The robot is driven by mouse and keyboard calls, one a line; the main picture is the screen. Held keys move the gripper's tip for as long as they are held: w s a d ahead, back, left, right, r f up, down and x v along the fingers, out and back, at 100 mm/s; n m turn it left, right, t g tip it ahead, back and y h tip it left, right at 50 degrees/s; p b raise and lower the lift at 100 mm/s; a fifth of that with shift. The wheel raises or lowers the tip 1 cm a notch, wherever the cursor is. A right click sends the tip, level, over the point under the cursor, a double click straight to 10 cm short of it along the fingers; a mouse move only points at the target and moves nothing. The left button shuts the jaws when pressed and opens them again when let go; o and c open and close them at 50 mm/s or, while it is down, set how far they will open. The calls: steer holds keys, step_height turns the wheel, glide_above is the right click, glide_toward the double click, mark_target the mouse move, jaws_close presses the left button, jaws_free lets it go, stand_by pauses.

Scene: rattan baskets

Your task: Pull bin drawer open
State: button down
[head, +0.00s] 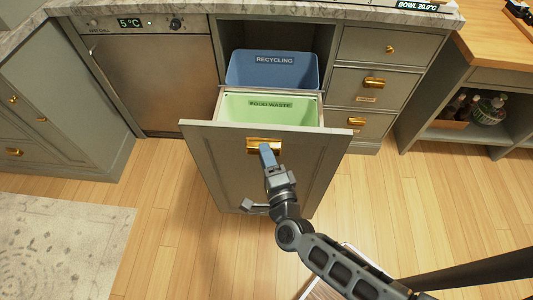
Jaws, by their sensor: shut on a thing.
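The bin drawer (225,160) stands pulled out from the cabinet below the counter. It holds a green bin labelled FOOD WASTE (250,115) and, behind it, a blue bin labelled RECYCLING (272,72). A brass handle (254,144) is at the top middle of the drawer front. My gripper (267,150) is at this handle and shut on it. The fingers hide part of the handle's right side.
A steel appliance showing 5 °C (158,75) is to the left. Small drawers (368,90) with brass handles are to the right. An open shelf (455,128) with bottles is further right. The wooden floor (165,215) in front is mostly clear, with a pale rug (60,245) at left.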

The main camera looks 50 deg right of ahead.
steer(key=shift+s+a+f, duration=0.15)
steer(key=shift+s+f, duration=0.1)
steer(key=shift+f, duration=0.4)
steer(key=c, duration=0.9)
jaws_free()
steer(key=shift+w+r, duration=0.1)
steer(key=shift+r, duration=0.05)
steer(key=shift+w+r, duration=0.1)
steer(key=shift+r, duration=0.1)
steer(key=shift+b+v, duration=0.7)
steer(key=shift+v, duration=3.15)
